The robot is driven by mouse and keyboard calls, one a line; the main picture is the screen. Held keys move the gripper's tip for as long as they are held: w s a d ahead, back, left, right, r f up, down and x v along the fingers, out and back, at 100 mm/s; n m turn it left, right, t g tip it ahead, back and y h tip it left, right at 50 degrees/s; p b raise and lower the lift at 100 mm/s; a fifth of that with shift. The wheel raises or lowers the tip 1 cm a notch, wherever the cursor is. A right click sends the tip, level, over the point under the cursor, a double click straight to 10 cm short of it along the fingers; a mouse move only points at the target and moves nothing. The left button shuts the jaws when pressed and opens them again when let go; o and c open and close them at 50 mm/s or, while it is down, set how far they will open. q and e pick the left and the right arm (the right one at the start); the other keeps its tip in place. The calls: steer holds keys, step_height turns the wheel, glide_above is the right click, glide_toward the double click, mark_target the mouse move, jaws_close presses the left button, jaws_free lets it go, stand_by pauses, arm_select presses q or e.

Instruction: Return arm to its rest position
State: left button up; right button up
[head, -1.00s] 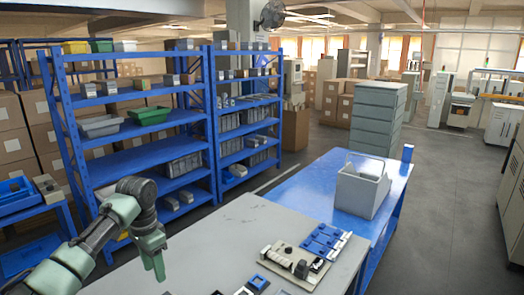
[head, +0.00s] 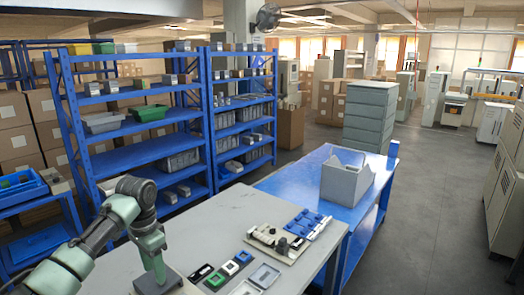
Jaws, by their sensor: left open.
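My left arm comes in from the lower left and bends down at the wrist. Its gripper (head: 160,277) points down over the near left part of the grey worktop (head: 205,238). The gripper is open, though its fingers are seen nearly edge-on. Its tip overlaps a dark grey block (head: 172,287) at the bottom edge of the picture. I cannot tell whether they touch. I see nothing held in the gripper. My right gripper is not in view.
On the worktop lie small coloured frames (head: 230,267), grey frames (head: 264,275), a beige plate with parts (head: 276,242) and a blue part (head: 306,222). Behind are a blue table (head: 300,185) with a grey bin (head: 345,182) and blue shelves (head: 140,127). Floor on the right is clear.

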arm_select(q)
steer(key=s+d+f+t+h, duration=0.1)
steer(key=s+d+f, duration=1.4)
steer(key=f, duration=0.4)
steer(key=s+a+r+n+t, duration=0.1)
steer(key=s+a+r+n, duration=0.2)
steer(key=s, duration=0.8)
steer(key=s+a+r+n+t, duration=0.1)
steer(key=s+a+n+t, duration=0.2)
steer(key=s, duration=0.9)
step_height(320, 180, down, 34)
steer(key=s+g+b, duration=0.2)
steer(key=g+b, duration=0.1)
steer(key=b, duration=0.3)
steer(key=s+a+f+b, duration=0.2)
steer(key=s+f, duration=0.6)
steer(key=f, duration=0.1)
steer(key=s+a+f+g+y+b, duration=0.1)
steer(key=s+f+b, duration=0.1)
steer(key=s+f, duration=0.5)
step_height(320, 180, down, 3)
steer(key=shift+s+a+m, duration=0.4)
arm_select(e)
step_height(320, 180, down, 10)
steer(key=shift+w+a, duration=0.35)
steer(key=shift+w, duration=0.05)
